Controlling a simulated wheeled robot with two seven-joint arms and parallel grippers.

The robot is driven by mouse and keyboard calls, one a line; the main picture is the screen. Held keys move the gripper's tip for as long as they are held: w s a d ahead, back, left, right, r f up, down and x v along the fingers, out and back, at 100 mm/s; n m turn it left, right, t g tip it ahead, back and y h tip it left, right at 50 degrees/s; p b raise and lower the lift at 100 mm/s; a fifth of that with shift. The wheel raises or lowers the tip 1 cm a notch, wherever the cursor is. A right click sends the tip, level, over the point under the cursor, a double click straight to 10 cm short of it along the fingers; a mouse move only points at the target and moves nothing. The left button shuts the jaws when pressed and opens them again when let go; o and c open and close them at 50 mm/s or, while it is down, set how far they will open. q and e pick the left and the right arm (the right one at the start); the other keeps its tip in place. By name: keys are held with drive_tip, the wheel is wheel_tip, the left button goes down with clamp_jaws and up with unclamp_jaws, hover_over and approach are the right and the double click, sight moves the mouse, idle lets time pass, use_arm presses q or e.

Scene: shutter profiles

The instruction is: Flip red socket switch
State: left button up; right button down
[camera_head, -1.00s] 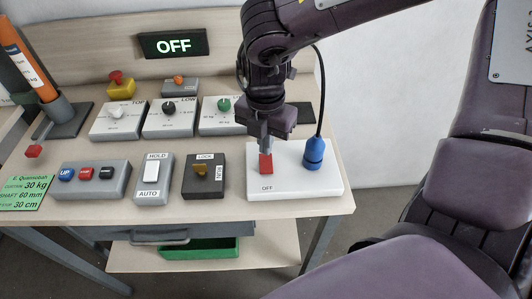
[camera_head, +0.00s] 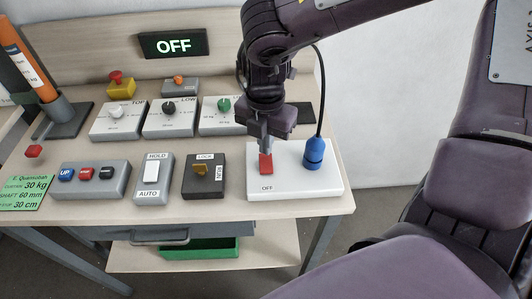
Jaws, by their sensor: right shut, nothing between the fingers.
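The red socket switch (camera_head: 266,164) sits on the left part of a white socket plate (camera_head: 325,183), above the printed word OFF. My right gripper (camera_head: 265,150) points down over the plate, with its shut fingertips at the far side of the red switch. They look to be touching it or very close; I cannot tell which. The fingers hide the switch's far edge. A blue plug (camera_head: 314,153) with a black cable stands in the plate to the right. The display (camera_head: 173,44) on the back panel reads OFF. My left gripper is not in view.
Left of the plate are a black LOCK box (camera_head: 204,188), a HOLD/AUTO switch (camera_head: 152,175) and a button box (camera_head: 92,181). Dial boxes (camera_head: 116,119) stand behind them. A green tray (camera_head: 200,248) is on the shelf below. The table's front edge is close to the plate.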

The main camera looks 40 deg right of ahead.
idle(0.4)
drive_tip(key=shift+f+b, duration=1)
drive_tip(key=shift+b, duration=0.05)
idle(0.5)
drive_tip(key=shift+r, duration=0.15)
drive_tip(key=shift+r+p, duration=2.15)
drive_tip(key=shift+r, duration=1.3)
